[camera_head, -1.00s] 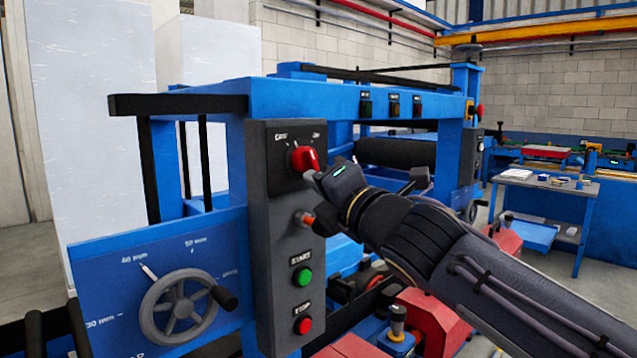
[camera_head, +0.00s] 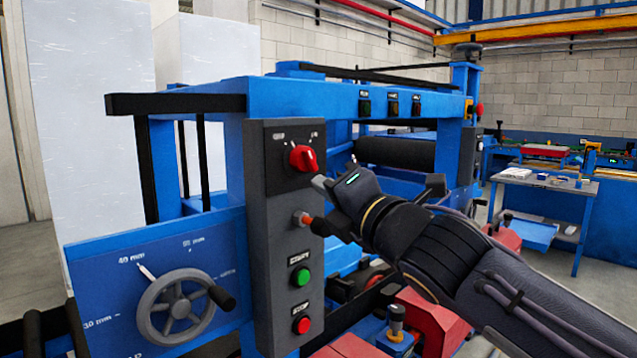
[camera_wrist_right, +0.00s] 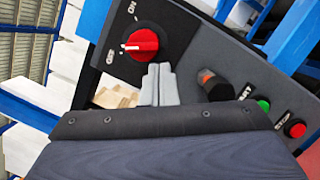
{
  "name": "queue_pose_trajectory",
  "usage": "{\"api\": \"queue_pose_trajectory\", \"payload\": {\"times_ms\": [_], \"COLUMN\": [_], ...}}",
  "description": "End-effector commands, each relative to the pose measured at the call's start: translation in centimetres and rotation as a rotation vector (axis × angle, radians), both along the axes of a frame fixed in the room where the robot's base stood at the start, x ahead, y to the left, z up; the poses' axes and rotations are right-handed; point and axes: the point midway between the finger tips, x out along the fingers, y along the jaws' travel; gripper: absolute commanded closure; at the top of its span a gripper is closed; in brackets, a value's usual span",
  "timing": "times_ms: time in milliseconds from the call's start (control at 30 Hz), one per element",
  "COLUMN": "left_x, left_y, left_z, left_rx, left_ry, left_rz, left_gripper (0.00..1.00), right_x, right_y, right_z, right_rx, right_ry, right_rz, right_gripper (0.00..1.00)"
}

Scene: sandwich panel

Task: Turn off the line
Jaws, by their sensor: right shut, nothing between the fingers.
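The red rotary knob (camera_head: 303,158) sits at the top of the dark grey control panel (camera_head: 281,242). In the right wrist view the knob (camera_wrist_right: 141,44) lies between the labels ON and OFF, and its white mark points left, nearer OFF than ON. My right gripper (camera_head: 318,181) is shut and empty, just below and right of the knob, with a small gap. In the right wrist view its closed grey fingers (camera_wrist_right: 160,84) are beside the knob. A green START button (camera_head: 302,277) and red STOP button (camera_head: 302,325) are lower on the panel. My left gripper is out of view.
An orange-tipped control (camera_head: 302,218) projects from the panel below my right fingers. A grey handwheel (camera_head: 178,305) is on the blue machine at lower left. A black roller (camera_head: 397,152) lies behind my arm. A grey table (camera_head: 545,183) stands at the right.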

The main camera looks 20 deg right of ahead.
Motion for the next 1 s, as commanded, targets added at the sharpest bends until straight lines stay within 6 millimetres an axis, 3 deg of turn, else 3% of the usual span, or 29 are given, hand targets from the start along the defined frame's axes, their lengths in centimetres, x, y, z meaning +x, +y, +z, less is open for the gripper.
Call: {"api": "queue_pose_trajectory", "payload": {"times_ms": [133,333,900,1000], "left_x": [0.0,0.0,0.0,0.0], "left_y": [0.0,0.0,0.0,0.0], "left_z": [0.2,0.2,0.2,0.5], "left_rx": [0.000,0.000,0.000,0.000], "left_ry": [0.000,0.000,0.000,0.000], "left_rz": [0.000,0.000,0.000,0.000], "left_gripper": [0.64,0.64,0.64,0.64], "right_x": [-2.7,-4.7,-4.9,-4.9], "right_y": [-0.4,-0.6,-0.7,-1.1], "right_z": [-0.2,-0.6,-0.7,-1.9], "right_rx": [0.002,0.000,0.003,0.071], "right_ry": [-0.002,-0.001,0.004,0.051], "right_rz": [0.000,-0.001,-0.002,-0.008], "right_gripper": [1.00,1.00,1.00,1.00]}}
